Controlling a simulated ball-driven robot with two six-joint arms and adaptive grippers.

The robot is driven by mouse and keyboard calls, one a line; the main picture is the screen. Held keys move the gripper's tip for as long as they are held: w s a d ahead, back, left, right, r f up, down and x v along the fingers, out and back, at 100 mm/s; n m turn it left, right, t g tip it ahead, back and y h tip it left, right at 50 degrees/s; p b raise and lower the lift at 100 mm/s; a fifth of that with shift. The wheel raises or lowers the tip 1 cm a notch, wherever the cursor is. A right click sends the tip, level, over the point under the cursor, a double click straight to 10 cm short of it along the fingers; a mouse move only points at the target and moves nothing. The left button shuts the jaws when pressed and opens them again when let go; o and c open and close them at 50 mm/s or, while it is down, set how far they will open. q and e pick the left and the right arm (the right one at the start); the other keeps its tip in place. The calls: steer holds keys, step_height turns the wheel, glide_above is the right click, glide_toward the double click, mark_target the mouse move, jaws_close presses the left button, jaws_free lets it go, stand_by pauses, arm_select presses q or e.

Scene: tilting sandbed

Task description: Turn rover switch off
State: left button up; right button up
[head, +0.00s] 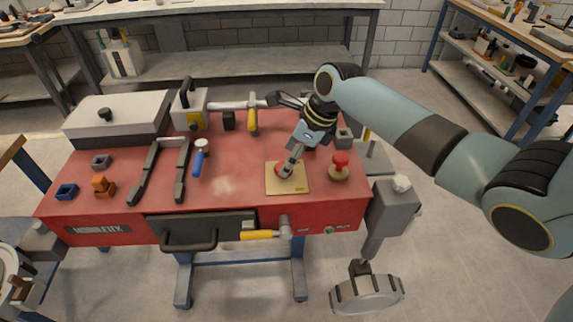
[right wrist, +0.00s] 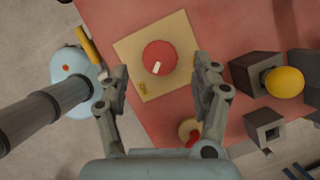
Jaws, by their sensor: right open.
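The rover switch is a red round base with a small pale lever on a tan square plate (head: 299,187), lying on the red bench top near its front right. In the right wrist view the red base (right wrist: 160,52) and its pale lever (right wrist: 156,68) are in clear sight between the fingers. My right gripper (head: 291,167) points down at the switch from above; in the right wrist view it (right wrist: 163,76) is open, one finger either side of the switch, holding nothing. Whether the fingertips touch the plate I cannot tell. My left gripper is out of view.
A red knob (head: 340,165) stands right of the plate. A blue-handled tool (head: 199,160), two dark bars and small blocks lie left. A grey case (head: 118,116) stands back left. A drawer with a dark handle (head: 189,242) is in front. Bare bench lies left of the plate.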

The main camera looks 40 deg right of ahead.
steer(key=shift+x, duration=1.65)
steer(key=shift+c, duration=0.5)
steer(key=c, duration=1.1)
